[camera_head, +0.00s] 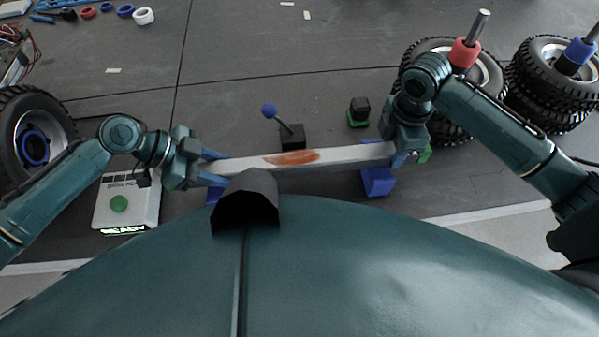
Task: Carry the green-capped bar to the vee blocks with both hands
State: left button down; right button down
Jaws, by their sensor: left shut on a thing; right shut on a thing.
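A pale grey bar (345,156) with a rusty orange patch lies across the middle of the head view, slightly higher at its right end in the picture. Its green cap (425,154) shows at the right end, just past my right gripper. My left gripper (219,166) is shut on the bar's left end. My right gripper (395,154) is shut on the bar near the green cap. A blue vee block (377,182) shows below the bar at right; another blue block (214,195) is partly hidden at left. I cannot tell whether the bar touches them.
A black block with a blue-knobbed lever (292,135) stands just behind the bar. A small black and green block (359,113) is further back. Tyres (548,90) stand at right and left.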

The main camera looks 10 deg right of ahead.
pick_arm(q)
jog(key=shift+w+f+b, duration=0.1)
jog(key=shift+f+b, duration=0.5)
jog(key=shift+b, duration=0.05)
pick_arm(e)
jog(key=shift+w+f, duration=0.1)
jog(key=shift+f, duration=0.55)
pick_arm(q)
jog(key=c, duration=0.9)
grip_release()
pick_arm(e)
jog(key=c, duration=0.9)
grip_release()
pick_arm(q)
jog(key=v, duration=1.2)
pick_arm(e)
jog(key=shift+r, duration=0.15)
notch_tip(320, 180, up, 12)
jog(key=shift+f, duration=0.1)
